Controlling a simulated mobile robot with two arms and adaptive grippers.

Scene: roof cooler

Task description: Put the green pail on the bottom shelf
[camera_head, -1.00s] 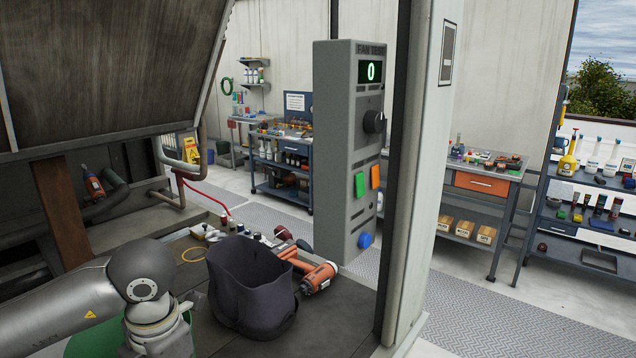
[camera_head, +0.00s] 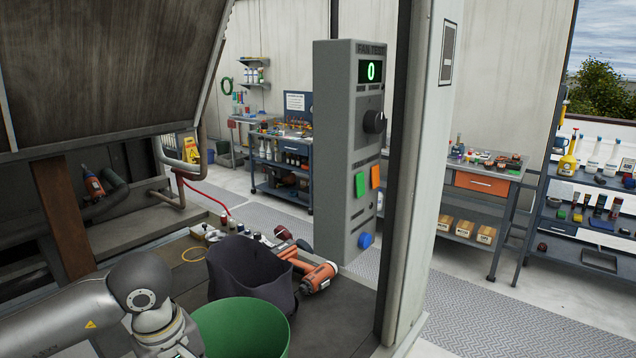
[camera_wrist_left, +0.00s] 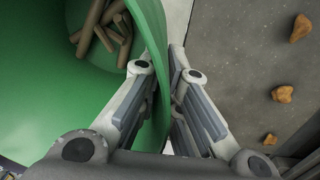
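The green pail (camera_head: 242,328) is at the bottom of the head view, in front of the dark bag, cut off by the frame's lower edge. In the left wrist view the pail (camera_wrist_left: 40,90) fills the left side and holds several brown stick-like pieces (camera_wrist_left: 104,28). My left gripper (camera_wrist_left: 160,72) has one finger inside the pail and one outside, shut on its wall. In the head view my left arm reaches in from the left and its fingers are out of sight. My right gripper is out of view.
A dark open bag (camera_head: 250,275) stands right behind the pail. An orange tool (camera_head: 318,278) lies beside it. A grey control box (camera_head: 345,160) and a post (camera_head: 415,190) rise to the right. Several brown lumps (camera_wrist_left: 282,94) lie on a grey surface in the wrist view.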

